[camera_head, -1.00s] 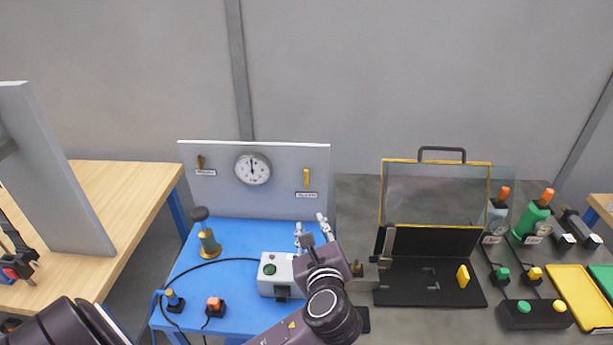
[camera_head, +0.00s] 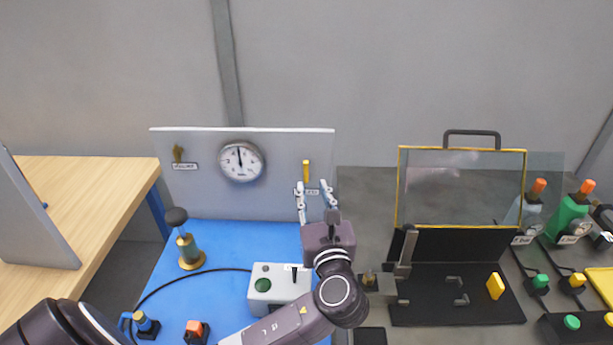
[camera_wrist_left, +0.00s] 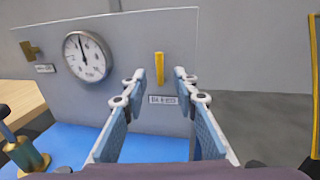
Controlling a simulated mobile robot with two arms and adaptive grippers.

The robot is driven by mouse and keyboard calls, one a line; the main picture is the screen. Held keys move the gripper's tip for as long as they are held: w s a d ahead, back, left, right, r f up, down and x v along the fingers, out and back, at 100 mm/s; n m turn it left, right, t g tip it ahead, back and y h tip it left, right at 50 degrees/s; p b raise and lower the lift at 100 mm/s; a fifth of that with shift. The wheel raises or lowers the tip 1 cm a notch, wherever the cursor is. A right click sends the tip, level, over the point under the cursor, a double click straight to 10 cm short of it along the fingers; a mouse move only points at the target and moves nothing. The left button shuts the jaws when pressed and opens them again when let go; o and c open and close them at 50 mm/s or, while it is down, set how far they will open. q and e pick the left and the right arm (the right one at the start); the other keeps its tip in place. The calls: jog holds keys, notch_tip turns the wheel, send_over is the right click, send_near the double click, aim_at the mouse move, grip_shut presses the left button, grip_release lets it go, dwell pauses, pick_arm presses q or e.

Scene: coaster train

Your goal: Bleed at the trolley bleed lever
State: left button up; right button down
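A yellow upright lever (camera_head: 307,170) is on the grey panel (camera_head: 275,200) at the back of the blue trolley top. It also shows in the left wrist view (camera_wrist_left: 159,68), above a small white label (camera_wrist_left: 163,99) too blurred to read surely. My left gripper (camera_head: 314,188) is open and empty in front of the panel. In the left wrist view its fingers (camera_wrist_left: 158,80) point at the panel, with the lever between their tips in the picture; I see no contact. A second, brass lever (camera_head: 178,154) is at the panel's left. My right gripper is not in view.
A round gauge (camera_head: 241,161) is between the two levers. A brass pump-like device (camera_head: 188,244), a grey box (camera_head: 277,287) and an orange button (camera_head: 196,331) are on the blue top (camera_head: 215,232). A black fixture with a clear lid (camera_head: 462,180) stands right.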

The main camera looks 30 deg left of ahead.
aim_at(306, 168)
pick_arm(q)
jog(key=x, duration=0.3)
jog(key=p+x, duration=0.1)
jog(key=x, duration=0.2)
jog(key=shift+w+a+r+p, duration=0.2)
jog(key=shift+w+a+p, duration=0.05)
jog(key=shift+p, duration=0.05)
jog(key=shift+w+a+f, duration=0.1)
jog(key=shift+w+a, duration=0.05)
grip_shut()
